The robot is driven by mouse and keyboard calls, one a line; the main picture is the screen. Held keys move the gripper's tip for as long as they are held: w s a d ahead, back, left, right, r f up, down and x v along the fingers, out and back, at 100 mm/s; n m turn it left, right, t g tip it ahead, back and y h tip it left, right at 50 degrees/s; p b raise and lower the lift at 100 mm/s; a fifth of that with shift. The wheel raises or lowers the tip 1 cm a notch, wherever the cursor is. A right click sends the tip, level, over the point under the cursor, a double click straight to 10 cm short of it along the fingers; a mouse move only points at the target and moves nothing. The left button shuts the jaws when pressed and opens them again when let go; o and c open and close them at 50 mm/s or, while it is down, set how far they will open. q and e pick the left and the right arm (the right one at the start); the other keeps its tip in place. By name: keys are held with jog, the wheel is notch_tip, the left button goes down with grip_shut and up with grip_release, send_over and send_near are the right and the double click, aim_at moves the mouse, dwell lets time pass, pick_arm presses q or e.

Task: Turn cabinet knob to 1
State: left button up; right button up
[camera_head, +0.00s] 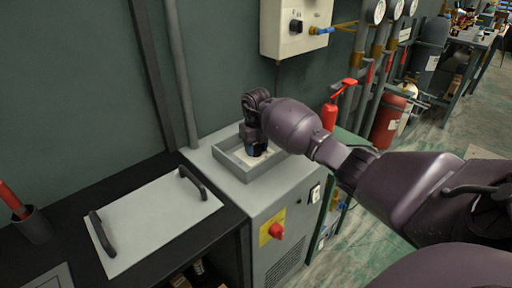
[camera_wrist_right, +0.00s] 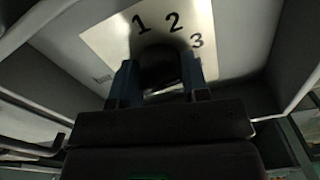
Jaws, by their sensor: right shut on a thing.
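The cabinet (camera_head: 228,180) is a grey box with a shallow recessed tray on its top. My right gripper (camera_head: 257,149) reaches down into this recess. In the right wrist view, a pale metal plate (camera_wrist_right: 105,42) carries the numbers 1, 2 and 3 in an arc. A dark knob (camera_wrist_right: 158,68) sits below the numbers, between the two fingers of my right gripper (camera_wrist_right: 158,82), which is shut on it. The knob's pointing mark is hidden or too dark to read. My left gripper is not in view.
The recess walls (camera_wrist_right: 290,50) stand close around the gripper. A red switch (camera_head: 276,231) on a yellow plate is on the cabinet's front. A black bench (camera_head: 75,190) with a handled metal plate (camera_head: 150,222) is at left. A red extinguisher (camera_head: 330,115) and pipes stand behind my arm.

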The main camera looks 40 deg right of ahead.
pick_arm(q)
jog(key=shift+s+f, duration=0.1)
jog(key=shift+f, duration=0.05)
pick_arm(e)
jog(key=shift+n, duration=0.4)
jog(key=n+b, duration=0.1)
jog(key=n, duration=0.2)
jog(key=shift+d+f+n, duration=0.1)
jog(key=shift+n, duration=0.3)
jog(key=n+b, duration=0.1)
jog(key=n, duration=0.2)
jog(key=shift+n, duration=0.3)
jog(key=n+b, duration=0.1)
jog(key=n, duration=0.2)
jog(key=shift+n, duration=0.3)
jog(key=n, duration=0.3)
jog(key=shift+b, duration=0.35)
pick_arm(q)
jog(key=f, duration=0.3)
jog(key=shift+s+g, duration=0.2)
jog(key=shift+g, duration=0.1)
pick_arm(e)
jog(key=shift+n, duration=0.5)
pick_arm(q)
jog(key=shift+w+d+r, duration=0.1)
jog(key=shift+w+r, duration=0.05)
